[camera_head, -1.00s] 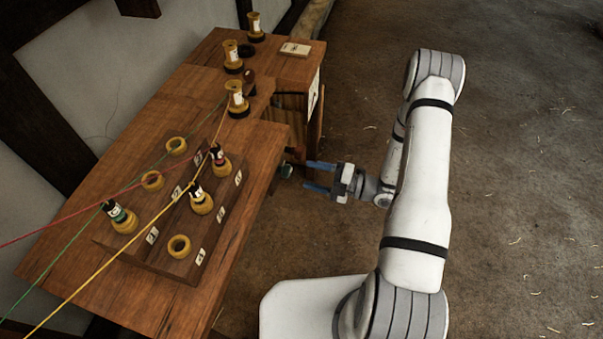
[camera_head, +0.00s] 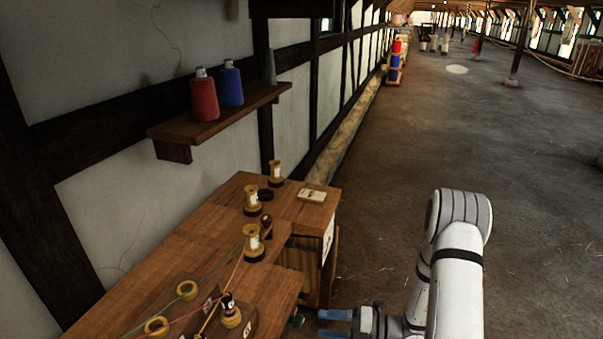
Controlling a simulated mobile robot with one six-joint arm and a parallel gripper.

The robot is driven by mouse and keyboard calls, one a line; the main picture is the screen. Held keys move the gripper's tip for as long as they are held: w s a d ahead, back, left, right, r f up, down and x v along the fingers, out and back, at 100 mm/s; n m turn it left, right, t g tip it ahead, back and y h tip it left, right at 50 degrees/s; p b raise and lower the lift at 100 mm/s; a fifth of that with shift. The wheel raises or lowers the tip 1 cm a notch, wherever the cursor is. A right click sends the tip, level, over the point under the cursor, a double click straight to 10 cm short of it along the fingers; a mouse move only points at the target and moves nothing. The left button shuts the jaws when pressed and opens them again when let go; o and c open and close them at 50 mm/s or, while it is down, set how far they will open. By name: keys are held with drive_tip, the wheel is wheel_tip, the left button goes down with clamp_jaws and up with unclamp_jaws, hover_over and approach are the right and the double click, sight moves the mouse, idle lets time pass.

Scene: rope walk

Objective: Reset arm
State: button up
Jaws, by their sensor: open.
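My gripper (camera_head: 336,324) is low in the head view, just right of the wooden workbench (camera_head: 190,250). Its two blue fingers are apart and point left towards the bench, with nothing visible between them. The lower finger is partly cut off by the bottom edge. My white arm (camera_head: 455,285) rises at the lower right, bent at the elbow.
On the bench stand several yellow spools (camera_head: 254,243), a pale booklet (camera_head: 312,195) and a dark-topped bobbin (camera_head: 231,312) with threads. The floor (camera_head: 480,130) beyond is open.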

drive_tip(key=s+r+n+g+h, duration=0.9)
drive_tip(key=r+n, duration=0.5)
drive_tip(key=n, duration=0.7)
drive_tip(key=s+d+r+n+t+h, duration=0.3)
drive_tip(key=r+n+t+h, duration=0.1)
drive_tip(key=n, duration=0.5)
drive_tip(key=s+d+r+n+t+h, duration=0.4)
drive_tip(key=r+n, duration=0.2)
drive_tip(key=n, duration=0.3)
drive_tip(key=shift+d+r+t, duration=0.25)
drive_tip(key=shift+r+t, duration=0.05)
drive_tip(key=shift+r, duration=0.1)
drive_tip(key=shift+c, duration=0.3)
